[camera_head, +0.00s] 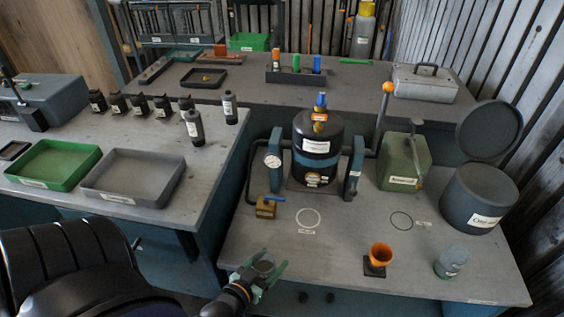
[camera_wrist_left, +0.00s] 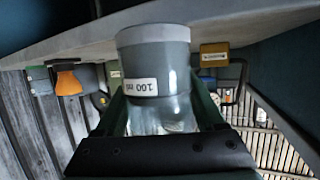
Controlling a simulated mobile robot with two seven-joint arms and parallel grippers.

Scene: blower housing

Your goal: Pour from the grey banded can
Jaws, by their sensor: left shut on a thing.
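My left gripper (camera_head: 264,271) is in front of the right bench's front edge in the head view, with green fingers shut around a grey can. In the left wrist view this can (camera_wrist_left: 155,62) fills the middle, with a lighter grey band at one end and a "100 ml" label. Its tilt and contents I cannot tell. On the bench, to the right of the gripper, an orange cup (camera_head: 380,254) stands on a dark base. It also shows in the left wrist view (camera_wrist_left: 68,83). My right gripper is not in view.
A black and blue labelled vessel (camera_head: 318,135) stands behind, with a brass block (camera_head: 265,209) at its left. A green canister (camera_head: 402,163) and dark drum (camera_head: 478,200) stand at the right. The bench (camera_head: 330,255) is bare around a white ring (camera_head: 308,219).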

